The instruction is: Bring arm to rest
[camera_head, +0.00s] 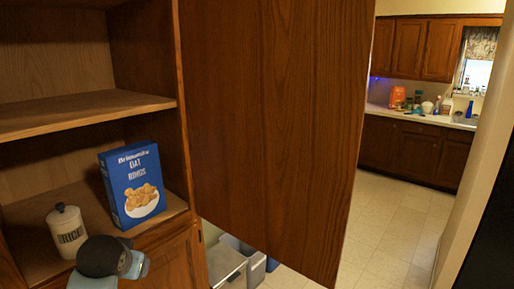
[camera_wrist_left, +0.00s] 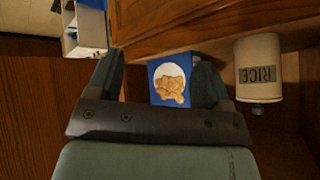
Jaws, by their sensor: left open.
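My left gripper (camera_wrist_left: 157,62) shows in the left wrist view with its two dark fingers spread apart. The blue oat rings box (camera_wrist_left: 171,84) appears between and beyond the fingers, upside down in that view. In the head view the box (camera_head: 133,186) stands upright on the lower shelf of the open cabinet. A part of my left arm (camera_head: 104,258) shows at the lower left, in front of the shelf; its fingers cannot be made out there. My right gripper is in neither view.
A cream rice canister (camera_head: 67,230) stands left of the box, close to my arm. A large open wooden door (camera_head: 270,120) fills the middle. Grey bins (camera_head: 228,262) sit below it. Beyond are open tiled floor (camera_head: 395,225) and a sink counter (camera_head: 425,118).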

